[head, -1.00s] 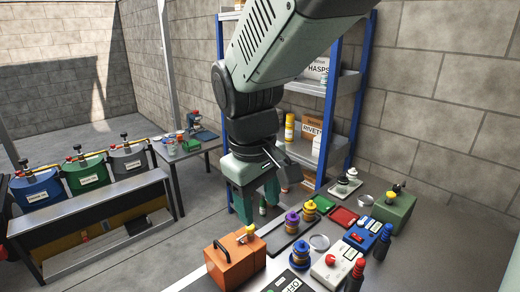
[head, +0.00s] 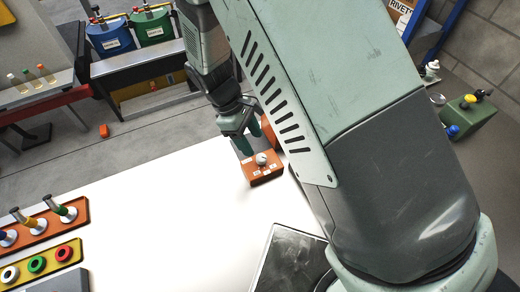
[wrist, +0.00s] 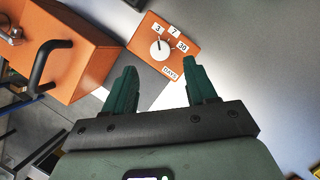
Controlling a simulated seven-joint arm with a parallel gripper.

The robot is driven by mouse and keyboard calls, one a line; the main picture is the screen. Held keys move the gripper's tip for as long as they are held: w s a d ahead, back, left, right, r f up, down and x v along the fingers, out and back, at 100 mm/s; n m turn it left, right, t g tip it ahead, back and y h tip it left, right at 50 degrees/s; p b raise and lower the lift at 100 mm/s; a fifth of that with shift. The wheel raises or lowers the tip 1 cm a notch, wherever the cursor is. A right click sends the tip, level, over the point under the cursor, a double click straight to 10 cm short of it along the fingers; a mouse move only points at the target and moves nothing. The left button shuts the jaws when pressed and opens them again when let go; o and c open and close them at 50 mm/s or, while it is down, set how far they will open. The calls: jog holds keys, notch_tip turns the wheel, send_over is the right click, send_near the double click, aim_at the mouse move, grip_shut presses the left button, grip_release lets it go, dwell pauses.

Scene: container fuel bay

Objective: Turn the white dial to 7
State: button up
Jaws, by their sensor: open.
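The white dial (wrist: 160,49) sits on a small orange box (wrist: 147,32) with labels 3, 7 and 30 around it and a "DAYS" label. A dark mark on the dial seems to face the 3, though it is small. In the head view the dial (head: 262,159) is on top of the orange box (head: 265,177) near the white table's far edge. My gripper (head: 250,146) is above and just behind the box in that view. In the wrist view my gripper (wrist: 160,67) has its green fingers spread and empty, with the dial beyond the tips, between their lines.
A larger orange case (wrist: 85,62) with a black handle stands left of the dial box in the wrist view. A yellow tray (head: 50,262) of rings and an orange rack (head: 45,233) sit at the table's left. The white table (head: 170,220) between is clear.

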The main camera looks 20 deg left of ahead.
aim_at(261, 157)
jog(key=x, duration=0.6)
jog(key=shift+f, duration=0.2)
grip_shut()
